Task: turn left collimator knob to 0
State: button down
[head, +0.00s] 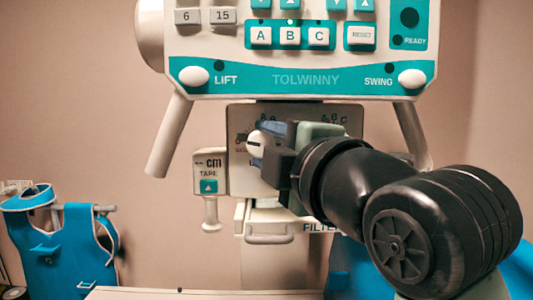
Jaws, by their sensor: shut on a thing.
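The left collimator knob (255,142) is a small white knob with a dark line, on the front of the grey collimator box (239,178) under the teal and white control panel. My gripper (264,146) reaches in from the right and is shut on this knob. The knob's right part and most of its scale are hidden behind the fingers, so I cannot read its setting. Small letters (333,118) show at the box's upper right; the right part of the box is hidden by my arm.
The control panel (300,80) hangs just above, with handles slanting down at left (170,135) and right. A tape unit (209,172) sits left of the box, a filter tray handle (268,239) below it. A blue apron (75,250) hangs at lower left.

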jog(key=shift+n+g, duration=0.3)
jog(key=shift+n, duration=0.8)
jog(key=shift+c, duration=2)
grip_release()
jog(key=shift+s+a, duration=0.1)
